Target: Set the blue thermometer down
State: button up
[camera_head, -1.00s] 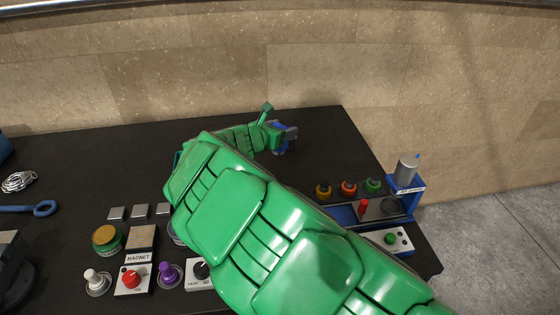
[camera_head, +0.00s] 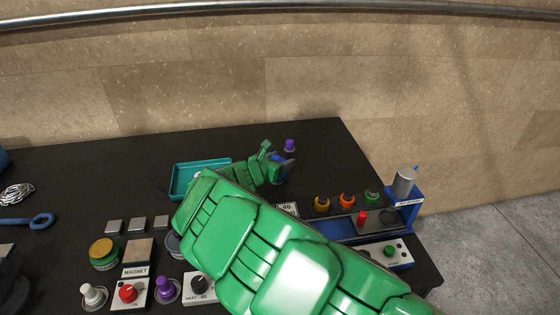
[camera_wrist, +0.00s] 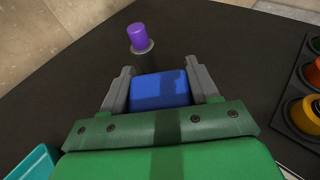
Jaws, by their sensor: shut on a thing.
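My gripper (camera_head: 286,168) is shut on the blue thermometer, seen as a blue block (camera_wrist: 160,90) between the two grey fingers in the wrist view. In the head view only a small blue bit of it shows at the fingers. It is over the black table (camera_head: 120,170), toward the far right part. I cannot tell whether the thermometer touches the table.
A purple-topped piece (camera_head: 289,145) stands just beyond my gripper; it also shows in the wrist view (camera_wrist: 137,34). A teal tray (camera_head: 185,165) lies to the left. Orange, red and green knobs (camera_head: 347,200) are to the right.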

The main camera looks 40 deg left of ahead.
jog(key=shift+f, duration=0.1)
jog(key=o, duration=1.3)
jog(key=shift+s+r, duration=0.2)
jog(key=v, duration=1.1)
jog(key=shift+s, duration=0.3)
jog(key=shift+r, duration=0.1)
